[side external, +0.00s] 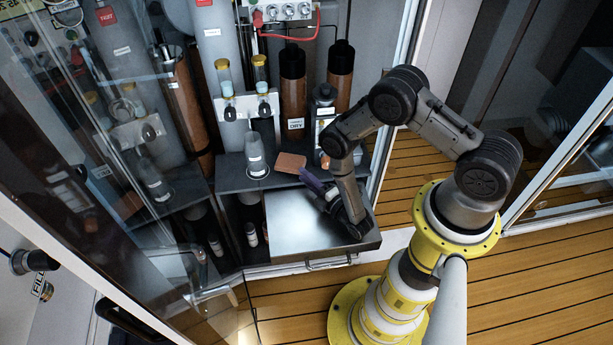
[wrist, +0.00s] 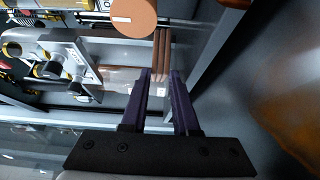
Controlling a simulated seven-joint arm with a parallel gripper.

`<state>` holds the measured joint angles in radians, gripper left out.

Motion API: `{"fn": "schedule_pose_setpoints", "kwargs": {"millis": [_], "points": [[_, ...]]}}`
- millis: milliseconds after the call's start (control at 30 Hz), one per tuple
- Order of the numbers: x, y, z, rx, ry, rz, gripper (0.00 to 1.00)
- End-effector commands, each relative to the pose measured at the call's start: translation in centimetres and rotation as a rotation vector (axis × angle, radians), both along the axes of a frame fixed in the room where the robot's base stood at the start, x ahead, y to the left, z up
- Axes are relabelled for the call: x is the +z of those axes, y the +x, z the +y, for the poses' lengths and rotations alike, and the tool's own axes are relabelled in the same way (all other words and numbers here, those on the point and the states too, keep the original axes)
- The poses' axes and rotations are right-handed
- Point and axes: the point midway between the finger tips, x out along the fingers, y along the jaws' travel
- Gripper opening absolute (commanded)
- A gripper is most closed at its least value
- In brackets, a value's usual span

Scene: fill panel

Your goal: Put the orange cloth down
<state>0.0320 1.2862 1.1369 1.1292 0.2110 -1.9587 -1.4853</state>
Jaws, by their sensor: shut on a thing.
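The orange cloth (side external: 290,163) shows in the side view as a small flat folded piece above the grey shelf. It is at the tips of my gripper's purple fingers (side external: 305,174). In the wrist view my gripper (wrist: 161,73) has its two fingers close together, shut on the cloth. The brown-orange strips (wrist: 162,50) between and beyond the fingertips look like the cloth seen edge-on. I cannot tell whether the cloth touches the shelf.
A bare metal tray top (side external: 292,222) with a front handle lies below my gripper. A grey shelf (side external: 235,180) behind it carries a labelled bottle (side external: 256,155). Dark-capped brown bottles (side external: 293,90) stand at the back. Glass panels (side external: 110,140) close the left side.

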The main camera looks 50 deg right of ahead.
Motion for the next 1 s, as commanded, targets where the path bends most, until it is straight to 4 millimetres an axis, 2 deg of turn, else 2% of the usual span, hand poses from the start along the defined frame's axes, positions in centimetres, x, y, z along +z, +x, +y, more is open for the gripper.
{"fn": "schedule_pose_setpoints", "kwargs": {"millis": [200,233,367,400,667,800,1000], "points": [[-0.3,0.0,0.0,0.0,0.0,-0.001,0.0],[-0.4,0.0,0.0,0.0,0.0,0.0,0.32],[-0.4,0.0,0.0,0.0,0.0,0.0,0.56],[-0.4,0.0,0.0,0.0,0.0,0.001,0.59],[-0.3,0.0,0.0,0.0,0.001,0.004,0.59],[0.9,0.1,0.0,0.0,0.001,0.003,0.59],[0.9,-3.2,0.8,0.003,0.0,0.002,0.59]]}}
